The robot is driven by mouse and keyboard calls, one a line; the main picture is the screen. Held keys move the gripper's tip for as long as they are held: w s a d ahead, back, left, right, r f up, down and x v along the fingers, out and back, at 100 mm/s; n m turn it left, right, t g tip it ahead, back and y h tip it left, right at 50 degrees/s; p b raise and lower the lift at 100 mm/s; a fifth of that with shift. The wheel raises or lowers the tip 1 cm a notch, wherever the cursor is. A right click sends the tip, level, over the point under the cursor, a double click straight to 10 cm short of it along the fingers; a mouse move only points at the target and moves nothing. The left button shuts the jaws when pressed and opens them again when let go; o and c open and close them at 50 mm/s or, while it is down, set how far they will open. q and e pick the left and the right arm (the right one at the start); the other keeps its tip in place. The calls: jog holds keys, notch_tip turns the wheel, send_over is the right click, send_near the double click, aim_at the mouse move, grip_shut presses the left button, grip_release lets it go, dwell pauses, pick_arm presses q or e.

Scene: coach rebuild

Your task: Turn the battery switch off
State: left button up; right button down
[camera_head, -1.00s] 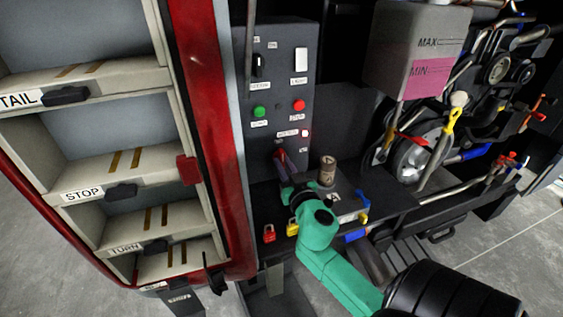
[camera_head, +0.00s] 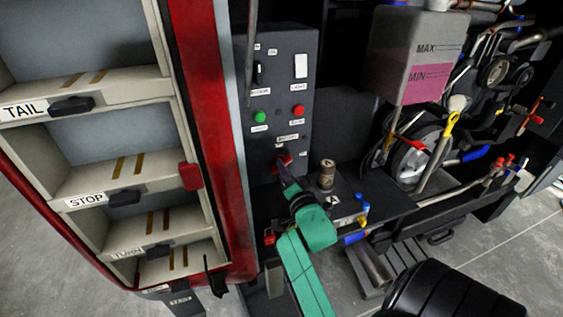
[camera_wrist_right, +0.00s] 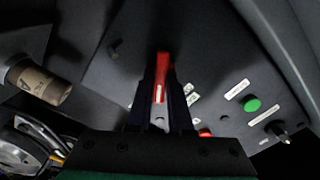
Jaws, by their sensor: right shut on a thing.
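The battery switch is a red handle (camera_head: 284,160) low on the dark control panel (camera_head: 280,95), beside the battery label. My right gripper (camera_head: 286,172) reaches it from below, its fingers closed around the handle. In the right wrist view the red handle (camera_wrist_right: 162,66) stands between the two dark fingers (camera_wrist_right: 161,95), which hold it from both sides. The fingers hide part of the handle and its base. No lit lamp shows beside the battery label. My left gripper is not in view.
A green button (camera_head: 261,116) and a red button (camera_head: 297,110) sit above the switch. A brown cylinder (camera_head: 326,174) stands on the shelf to the right. The red-framed lamp rack (camera_head: 205,130) borders the left. Engine parts and a reservoir (camera_head: 420,50) are at right.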

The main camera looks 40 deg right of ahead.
jog(key=shift+m, duration=0.3)
jog(key=shift+r+m+p, duration=0.15)
jog(key=shift+m+p, duration=0.4)
jog(key=shift+m, duration=0.15)
jog(key=m+p, duration=0.2)
jog(key=m, duration=0.1)
jog(key=shift+a+r+m+p, duration=0.1)
jog(key=shift+r+m+p, duration=0.05)
jog(key=shift+m+p, duration=0.2)
jog(key=shift+m, duration=0.55)
jog(key=c, duration=0.8)
grip_release()
jog(key=shift+o, duration=0.8)
jog(key=shift+d+f, duration=0.2)
jog(key=shift+d, duration=0.05)
jog(key=shift+a, duration=0.1)
